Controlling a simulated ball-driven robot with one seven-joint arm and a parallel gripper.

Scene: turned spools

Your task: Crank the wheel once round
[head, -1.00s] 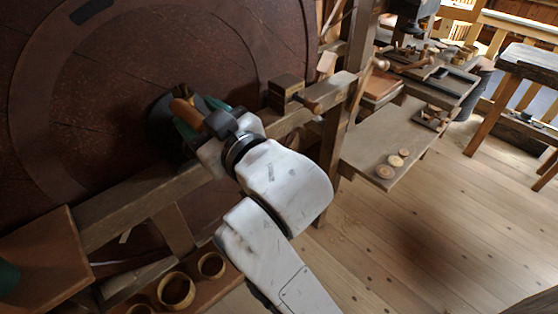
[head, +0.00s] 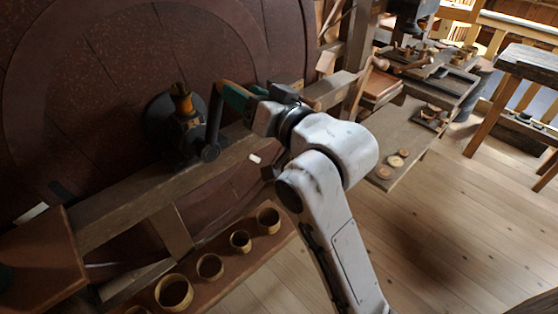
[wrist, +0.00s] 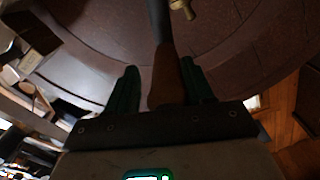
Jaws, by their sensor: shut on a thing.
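The large reddish-brown wheel (head: 100,75) fills the left of the head view, with a dark round hub (head: 160,128) and a brass-coloured spindle end (head: 181,98). A dark crank arm (head: 214,122) stands to the right of the hub. The wooden crank handle (head: 223,88) is at its upper end. My gripper (head: 233,95), with green fingers, is shut on this handle. In the wrist view the handle (wrist: 168,78) lies between the two green fingers, and the dark crank arm (wrist: 160,22) runs on from it.
A wooden beam (head: 105,215) crosses in front of the wheel. A low shelf (head: 215,287) below it holds several round wooden cups. A bench at right (head: 400,135) carries several small wooden discs. The plank floor (head: 435,230) at right is clear.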

